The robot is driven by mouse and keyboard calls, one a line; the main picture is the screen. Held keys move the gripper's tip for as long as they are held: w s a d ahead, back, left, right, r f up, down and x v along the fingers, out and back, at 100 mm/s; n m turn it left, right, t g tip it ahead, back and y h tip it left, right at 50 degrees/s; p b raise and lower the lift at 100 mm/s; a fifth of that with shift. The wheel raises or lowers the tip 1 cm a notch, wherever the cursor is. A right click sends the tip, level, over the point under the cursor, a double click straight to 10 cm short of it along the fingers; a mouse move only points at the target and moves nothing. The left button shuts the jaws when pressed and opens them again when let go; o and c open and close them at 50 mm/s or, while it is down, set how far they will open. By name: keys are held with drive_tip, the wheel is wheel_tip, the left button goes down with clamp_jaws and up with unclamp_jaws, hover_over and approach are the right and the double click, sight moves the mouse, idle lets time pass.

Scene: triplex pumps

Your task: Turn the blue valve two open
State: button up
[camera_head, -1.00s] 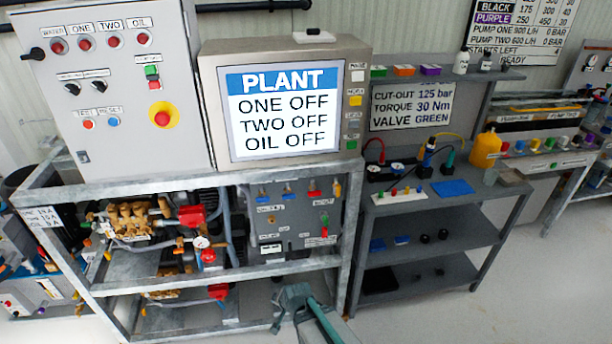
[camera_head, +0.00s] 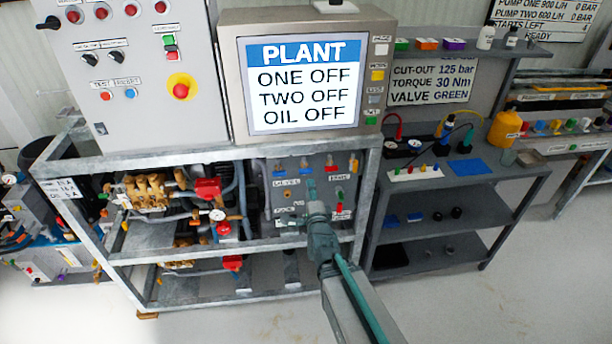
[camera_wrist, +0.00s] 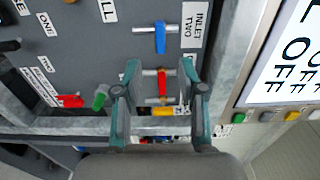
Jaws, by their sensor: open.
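The blue valve (camera_wrist: 160,38) beside the label INLET TWO (camera_wrist: 195,25) is on a grey panel, its handle lying across a short silvery pipe. In the head view this blue valve (camera_head: 304,163) is in the panel's upper row. My gripper (camera_wrist: 161,65) is open and empty. Its two fingers point at the panel, with a red valve handle (camera_wrist: 162,85) showing between them; the blue handle lies just beyond the tips. I cannot tell whether the fingers touch anything. In the head view my gripper (camera_head: 311,184) is in front of the panel, hiding part of it.
Another blue valve (camera_head: 279,168) is left of it; a yellow one (camera_head: 353,165) is to the right. The metal frame (camera_head: 367,200) borders the panel closely. A screen (camera_head: 303,85) above reads ONE OFF, TWO OFF, OIL OFF. Shelves (camera_head: 455,205) stand to the right.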

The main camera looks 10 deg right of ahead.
sight(306, 173)
drive_tip(key=b, duration=0.2)
drive_tip(key=w+b, duration=0.1)
drive_tip(key=b, duration=0.2)
drive_tip(key=shift+w+d+f, duration=0.1)
drive_tip(key=shift+w+f, duration=0.1)
drive_tip(key=shift+f, duration=0.15)
drive_tip(key=b, duration=0.3)
drive_tip(key=shift+w, duration=0.25)
drive_tip(key=w, duration=0.2)
drive_tip(key=w+p, duration=0.1)
drive_tip(key=w, duration=0.4)
drive_tip(key=shift+r, duration=0.4)
drive_tip(key=shift+w+d, duration=0.1)
drive_tip(key=shift+w, duration=0.45)
clamp_jaws()
